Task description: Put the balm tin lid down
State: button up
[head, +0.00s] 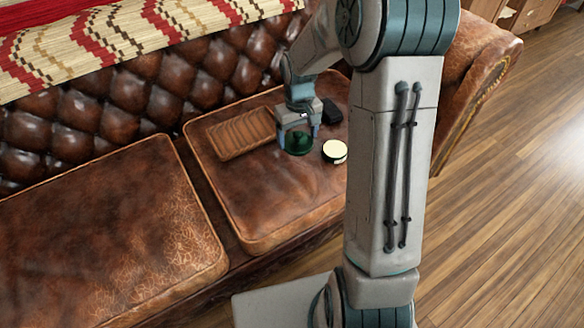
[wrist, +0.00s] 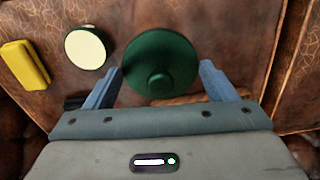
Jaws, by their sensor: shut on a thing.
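The balm tin lid (head: 298,145) is dark green and round with a small knob. My gripper (head: 299,138) is shut on it, above the right seat cushion of the brown leather sofa. In the wrist view the lid (wrist: 160,50) sits between the two blue-grey fingers of my gripper (wrist: 160,72), knob toward the camera. The open balm tin (head: 334,151), with a pale cream top and dark green side, rests on the cushion just right of the lid. In the wrist view the tin (wrist: 86,47) is left of the lid, apart from it. The lid's height above the cushion is hard to tell.
A ribbed wooden tray (head: 246,134) lies on the cushion (head: 270,205) behind and left of the lid. A black object (head: 331,112) lies behind the tin. A yellow block (wrist: 25,64) lies beyond the tin in the wrist view. The cushion's front is clear.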

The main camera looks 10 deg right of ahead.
jog(key=s+d+n, duration=0.4)
jog(key=d+n, duration=0.6)
jog(key=n, duration=0.9)
jog(key=w+a+f+b, duration=0.1)
jog(key=a+f, duration=0.1)
jog(key=a, duration=0.1)
jog(key=a+f+b, duration=0.1)
jog(key=a+f, duration=0.2)
jog(key=a, duration=0.1)
jog(key=w+a+f+b, duration=0.1)
jog(key=a+f, duration=0.1)
jog(key=a, duration=0.2)
jog(key=shift+w+a+f, duration=0.1)
jog(key=shift+w+f, duration=0.2)
jog(key=shift+f, duration=0.05)
jog(key=shift+f+b, duration=0.95)
jog(key=shift+f, duration=1)
